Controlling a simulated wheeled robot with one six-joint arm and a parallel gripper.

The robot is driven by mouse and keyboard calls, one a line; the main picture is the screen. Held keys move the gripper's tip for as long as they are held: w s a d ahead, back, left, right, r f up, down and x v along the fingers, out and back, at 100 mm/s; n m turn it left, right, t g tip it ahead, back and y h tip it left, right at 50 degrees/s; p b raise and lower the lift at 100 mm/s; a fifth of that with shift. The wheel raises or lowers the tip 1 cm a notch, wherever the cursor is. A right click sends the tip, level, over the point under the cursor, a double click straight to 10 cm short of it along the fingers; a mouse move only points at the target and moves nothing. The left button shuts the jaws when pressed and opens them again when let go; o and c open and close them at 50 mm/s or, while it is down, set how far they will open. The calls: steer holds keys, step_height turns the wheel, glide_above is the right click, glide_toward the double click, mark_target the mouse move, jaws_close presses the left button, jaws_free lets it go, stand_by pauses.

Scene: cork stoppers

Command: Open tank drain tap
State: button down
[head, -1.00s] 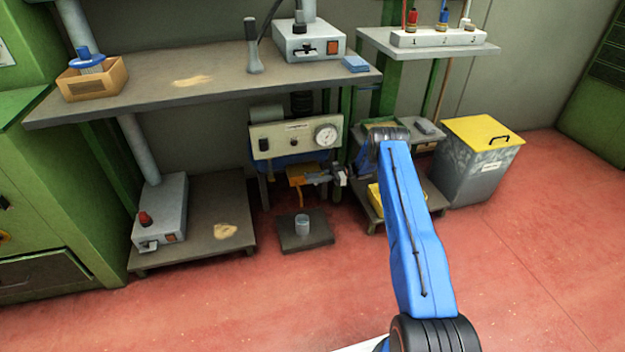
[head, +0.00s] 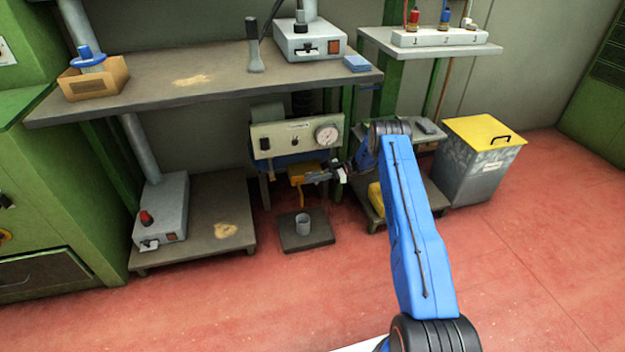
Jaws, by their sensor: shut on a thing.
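The tank (head: 272,160) sits under the bench behind a cream panel with a round gauge. Below the panel is the yellow-orange drain tap (head: 302,174), with a thin orange part hanging below it. My gripper (head: 319,177) reaches in from the right and is shut at the right side of the tap, on what looks like its handle. The fingers are small and dark here, so the exact grip is hard to see. A small grey cup (head: 302,226) stands upright on a low dark stand (head: 318,238) below the tap.
A workbench (head: 210,85) overhangs the tank. A low platform with a grey machine (head: 163,215) stands to the left. A low shelf with a yellow item (head: 376,196) and a yellow-lidded bin (head: 480,165) stand to the right. The red floor in front is clear.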

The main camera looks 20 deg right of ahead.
steer(key=c, duration=2.1)
jaws_free()
